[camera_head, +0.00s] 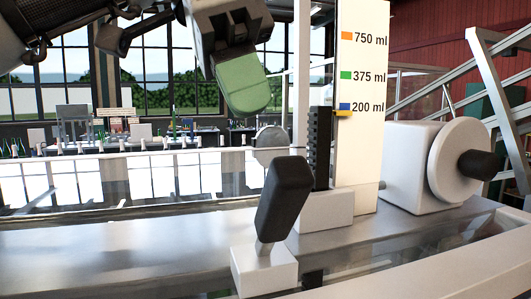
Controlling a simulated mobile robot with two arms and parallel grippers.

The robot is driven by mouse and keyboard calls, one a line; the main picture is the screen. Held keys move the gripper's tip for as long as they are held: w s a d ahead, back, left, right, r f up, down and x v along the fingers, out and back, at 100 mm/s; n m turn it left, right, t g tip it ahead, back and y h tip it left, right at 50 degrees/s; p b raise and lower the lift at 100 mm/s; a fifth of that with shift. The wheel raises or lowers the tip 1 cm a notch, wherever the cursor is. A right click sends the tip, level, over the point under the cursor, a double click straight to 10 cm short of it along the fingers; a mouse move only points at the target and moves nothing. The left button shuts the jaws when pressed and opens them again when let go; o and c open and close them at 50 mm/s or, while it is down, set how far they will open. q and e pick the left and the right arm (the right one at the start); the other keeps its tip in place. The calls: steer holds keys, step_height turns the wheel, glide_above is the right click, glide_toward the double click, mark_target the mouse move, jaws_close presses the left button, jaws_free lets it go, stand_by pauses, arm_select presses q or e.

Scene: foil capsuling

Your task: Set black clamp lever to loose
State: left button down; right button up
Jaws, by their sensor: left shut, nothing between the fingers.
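The black clamp lever (284,196) has a thick black grip on a short metal stem. It rises from a white block (263,266) at the front of the metal bench and leans slightly to the right. My left gripper (247,90) hangs above and a little left of the lever, with green pads at its tip. It is shut and empty, clear of the lever. My right gripper is not in view.
A white housing with a round wheel (452,162) and black knob is at right. The metal bench (130,245) is clear at left.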

mark_target(275, 218)
arm_select(q)
steer(key=s+f, duration=0.1)
steer(key=s+d+f, duration=0.1)
steer(key=f, duration=0.1)
steer(key=shift+s+d+f, duration=0.2)
steer(key=shift+s+f, duration=0.05)
steer(key=shift+s, duration=0.1)
steer(key=shift+s+d+f+p, duration=0.15)
steer(key=shift+s+f+p, duration=0.2)
steer(key=shift+s, duration=0.1)
steer(key=shift+w, duration=0.1)
